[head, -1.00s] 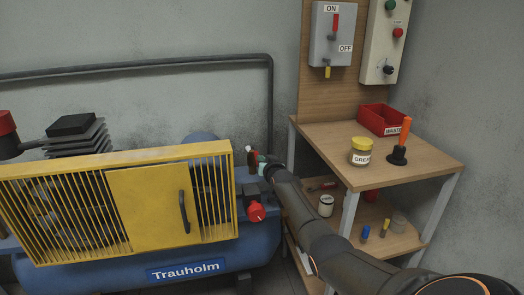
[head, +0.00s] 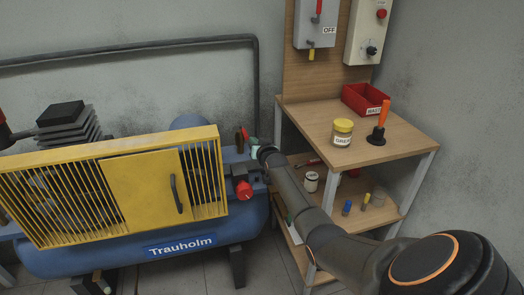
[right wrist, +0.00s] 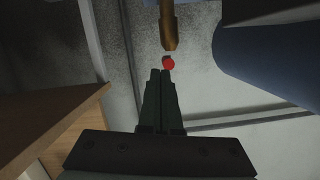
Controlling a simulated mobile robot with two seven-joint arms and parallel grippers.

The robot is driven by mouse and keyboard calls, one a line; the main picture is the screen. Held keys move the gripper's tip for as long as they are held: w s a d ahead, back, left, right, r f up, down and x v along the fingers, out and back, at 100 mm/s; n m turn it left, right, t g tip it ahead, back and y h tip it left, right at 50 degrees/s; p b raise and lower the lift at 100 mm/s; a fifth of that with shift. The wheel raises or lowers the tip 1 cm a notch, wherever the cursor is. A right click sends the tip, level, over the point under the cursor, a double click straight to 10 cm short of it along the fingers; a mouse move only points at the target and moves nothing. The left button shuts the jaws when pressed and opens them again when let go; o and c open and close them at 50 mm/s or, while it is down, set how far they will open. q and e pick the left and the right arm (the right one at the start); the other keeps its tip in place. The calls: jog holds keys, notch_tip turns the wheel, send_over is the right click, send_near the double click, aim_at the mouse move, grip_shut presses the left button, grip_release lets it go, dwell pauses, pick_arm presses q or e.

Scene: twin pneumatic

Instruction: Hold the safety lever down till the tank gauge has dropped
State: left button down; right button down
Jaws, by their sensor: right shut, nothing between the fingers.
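My right gripper (head: 252,145) is at the right end of the blue tank (head: 240,215), small and partly hidden in the head view. In the right wrist view its fingers (right wrist: 163,73) are shut and empty. A red ball tip (right wrist: 168,63), apparently the safety lever's end, lies right at the fingertips; I cannot tell whether they touch. A brass-coloured fitting (right wrist: 168,28) is just beyond it. In the head view a small red piece (head: 246,132) shows beside the gripper. I cannot make out a gauge face or needle. My left gripper is not in view.
A yellow guard (head: 130,170) covers the compressor's front. A red knob (head: 244,190) sits below my right gripper. A wooden shelf unit (head: 400,150) stands to the right, with a yellow-lidded jar (head: 342,132), an orange-handled tool (head: 382,120) and a red bin (head: 355,97).

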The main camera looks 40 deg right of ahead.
jog(key=s+a+f+p, duration=0.1)
jog(key=s+a, duration=0.2)
jog(key=s, duration=0.3)
jog(key=shift+f+p, duration=0.15)
jog(key=shift+p, duration=0.2)
jog(key=shift+s, duration=0.1)
